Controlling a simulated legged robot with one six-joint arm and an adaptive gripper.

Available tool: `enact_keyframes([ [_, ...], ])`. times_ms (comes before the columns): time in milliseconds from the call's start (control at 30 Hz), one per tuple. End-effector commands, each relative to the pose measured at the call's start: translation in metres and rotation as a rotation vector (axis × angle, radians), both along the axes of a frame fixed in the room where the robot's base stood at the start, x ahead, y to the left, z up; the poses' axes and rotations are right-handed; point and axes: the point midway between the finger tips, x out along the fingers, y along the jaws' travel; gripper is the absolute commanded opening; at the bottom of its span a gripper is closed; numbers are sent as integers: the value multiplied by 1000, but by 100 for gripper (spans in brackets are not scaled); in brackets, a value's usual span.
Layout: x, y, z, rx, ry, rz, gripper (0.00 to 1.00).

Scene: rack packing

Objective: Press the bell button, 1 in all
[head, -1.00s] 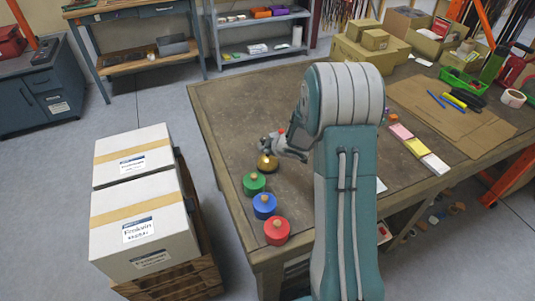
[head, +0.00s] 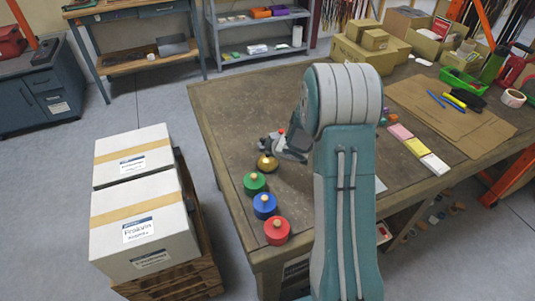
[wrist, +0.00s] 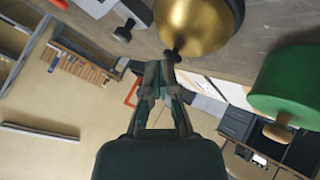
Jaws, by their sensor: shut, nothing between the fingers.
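The brass bell (head: 267,164) stands on the workbench near its left edge. In the wrist view, its golden dome (wrist: 202,18) is at the top, with a small dark button (wrist: 173,56) at its crown.
A green pot (head: 254,184) with a wooden knob, a blue one (head: 264,206) and a red one (head: 277,232) line the bench edge beside the bell. The green pot is close in the wrist view (wrist: 290,80). The bench's far left is clear.

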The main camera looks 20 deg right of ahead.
Motion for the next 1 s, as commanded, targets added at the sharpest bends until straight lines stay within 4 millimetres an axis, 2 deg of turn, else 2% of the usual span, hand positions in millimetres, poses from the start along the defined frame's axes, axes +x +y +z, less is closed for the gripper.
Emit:
enact_keyframes([
  [300,0,-1,15,0,-1,-1,0],
  [667,0,-1,18,-1,0,1,0],
  [1000,0,-1,47,-1,-2,1,0],
])
